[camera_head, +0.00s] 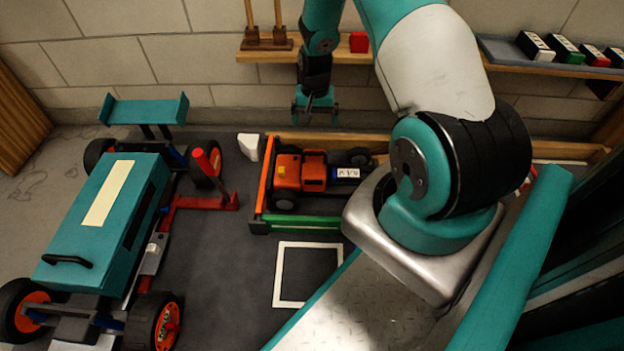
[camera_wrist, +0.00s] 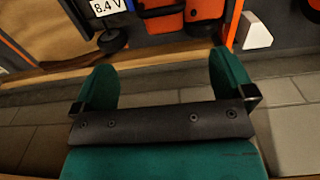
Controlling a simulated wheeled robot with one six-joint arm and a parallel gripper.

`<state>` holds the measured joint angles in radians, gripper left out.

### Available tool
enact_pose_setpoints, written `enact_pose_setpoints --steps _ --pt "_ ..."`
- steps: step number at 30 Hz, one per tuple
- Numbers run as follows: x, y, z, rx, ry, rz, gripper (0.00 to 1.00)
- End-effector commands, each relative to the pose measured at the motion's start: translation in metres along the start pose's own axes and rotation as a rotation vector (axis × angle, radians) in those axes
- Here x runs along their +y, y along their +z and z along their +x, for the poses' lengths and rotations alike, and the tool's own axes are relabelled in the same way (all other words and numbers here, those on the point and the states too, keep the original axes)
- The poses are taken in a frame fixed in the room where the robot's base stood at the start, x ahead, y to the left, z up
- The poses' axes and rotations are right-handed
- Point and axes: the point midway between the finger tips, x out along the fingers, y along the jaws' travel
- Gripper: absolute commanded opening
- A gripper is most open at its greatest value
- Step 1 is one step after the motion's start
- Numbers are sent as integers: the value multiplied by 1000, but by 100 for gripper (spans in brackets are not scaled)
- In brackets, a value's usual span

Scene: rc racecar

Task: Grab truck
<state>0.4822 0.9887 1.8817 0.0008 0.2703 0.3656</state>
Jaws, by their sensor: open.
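The orange truck (camera_head: 300,172) sits in a low frame with orange, green and wooden sides. A white label marked 8.4 V and a dark wheel show at its right end. Part of its orange body also shows at the top of the wrist view (camera_wrist: 168,20), with the 8.4 V label left of it; the rest is cut off. My gripper (camera_head: 314,117) is open and empty, hanging above and behind the truck near the wall. In the wrist view my gripper's fingers (camera_wrist: 160,64) are spread wide, apart from the truck, with nothing between them.
A large teal racecar (camera_head: 100,210) stands at the left, with a red jack (camera_head: 205,180) beside it. A wall shelf (camera_head: 350,52) holds a red block. The frame's wooden back rail (camera_head: 330,138) lies between truck and wall. A white floor square (camera_head: 310,302) is empty.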

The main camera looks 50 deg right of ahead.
Motion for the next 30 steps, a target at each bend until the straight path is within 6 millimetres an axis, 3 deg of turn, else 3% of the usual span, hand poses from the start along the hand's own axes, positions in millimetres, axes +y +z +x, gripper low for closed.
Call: enact_pose_setpoints --steps 1,3,10,22,30 --pt "0 1 18 -3 1 0 100" --pt "0 1 35 -3 1 -1 100" --pt "-1 2 85 -3 1 -3 100" --pt "-3 2 113 -1 -1 -5 100" --pt "-3 3 150 -2 0 -5 100"
